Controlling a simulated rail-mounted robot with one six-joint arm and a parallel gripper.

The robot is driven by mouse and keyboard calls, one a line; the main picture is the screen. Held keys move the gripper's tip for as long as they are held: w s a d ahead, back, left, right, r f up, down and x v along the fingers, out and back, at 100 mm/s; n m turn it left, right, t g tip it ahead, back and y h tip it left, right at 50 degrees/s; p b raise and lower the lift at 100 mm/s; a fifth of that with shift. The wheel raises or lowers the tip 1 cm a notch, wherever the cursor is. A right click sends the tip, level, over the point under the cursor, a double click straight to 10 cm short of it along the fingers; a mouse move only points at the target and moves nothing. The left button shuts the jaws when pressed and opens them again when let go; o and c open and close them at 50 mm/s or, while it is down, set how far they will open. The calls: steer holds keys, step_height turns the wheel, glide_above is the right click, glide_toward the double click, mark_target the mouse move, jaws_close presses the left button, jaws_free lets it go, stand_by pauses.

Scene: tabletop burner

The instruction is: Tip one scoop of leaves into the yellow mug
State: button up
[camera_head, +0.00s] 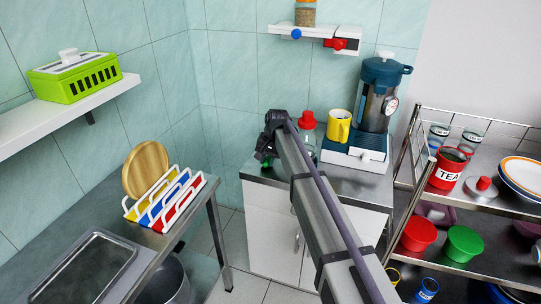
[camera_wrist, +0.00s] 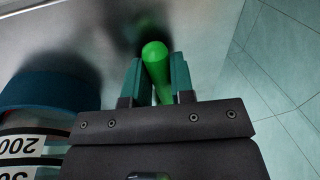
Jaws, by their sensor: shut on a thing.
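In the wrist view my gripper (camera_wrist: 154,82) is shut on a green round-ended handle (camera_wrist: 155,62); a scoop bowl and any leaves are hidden. A red TEA tin (camera_head: 447,170) stands open on the right rack, its contents dark.
A red-capped bottle (camera_head: 307,122) stands behind my arm, between gripper and mug. A blue-topped container marked 200 (camera_wrist: 40,92) is close in the wrist view.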

jaws_close()
step_height(320, 180, up, 5)
steer(key=p, duration=0.5)
steer(key=shift+r, duration=0.1)
stand_by(1.3)
steer(key=shift+o, duration=0.4)
jaws_free()
jaws_close()
